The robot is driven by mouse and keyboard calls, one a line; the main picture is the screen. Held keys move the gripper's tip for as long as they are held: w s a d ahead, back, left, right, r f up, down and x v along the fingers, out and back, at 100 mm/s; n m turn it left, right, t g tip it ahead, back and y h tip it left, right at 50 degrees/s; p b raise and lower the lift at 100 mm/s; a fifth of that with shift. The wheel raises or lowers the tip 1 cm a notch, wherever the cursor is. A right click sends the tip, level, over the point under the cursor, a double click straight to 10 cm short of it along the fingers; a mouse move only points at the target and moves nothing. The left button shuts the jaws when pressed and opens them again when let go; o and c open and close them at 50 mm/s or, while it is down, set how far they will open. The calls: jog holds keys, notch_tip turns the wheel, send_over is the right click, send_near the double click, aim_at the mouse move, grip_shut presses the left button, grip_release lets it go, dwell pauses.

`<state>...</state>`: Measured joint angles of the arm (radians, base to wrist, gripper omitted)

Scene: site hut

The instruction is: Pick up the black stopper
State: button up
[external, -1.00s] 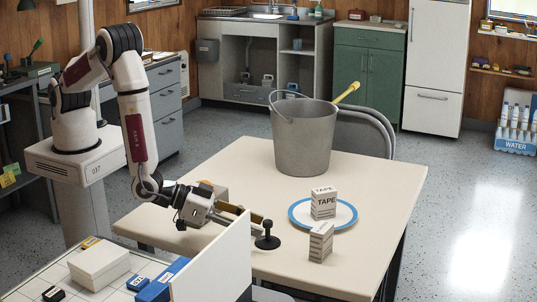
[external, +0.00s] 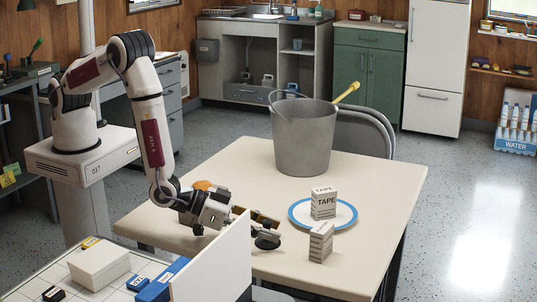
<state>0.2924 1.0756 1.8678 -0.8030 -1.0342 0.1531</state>
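The black stopper (external: 267,243) stands on the cream table near its front edge, just right of the white upright panel. Its wide dark base shows, while its knob and stem are largely hidden by my gripper's fingers. My gripper (external: 264,222) reaches in from the left, low over the table, with its fingertips at the stopper's upper part. The fingers are small and dark here, and the panel hides part of the gripper. I cannot tell whether they are open or closed on the stopper.
A white panel (external: 240,262) rises close in front of my gripper. A blue-rimmed plate (external: 347,212) bears one tape box (external: 323,204); another tape box (external: 320,242) stands before it. A grey bucket (external: 303,140) stands behind. An orange object (external: 203,185) lies behind my wrist. The table's right side is clear.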

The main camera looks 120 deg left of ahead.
aim_at(268, 221)
grip_shut()
jog(key=shift+r, duration=0.2)
jog(key=shift+r, duration=4.8)
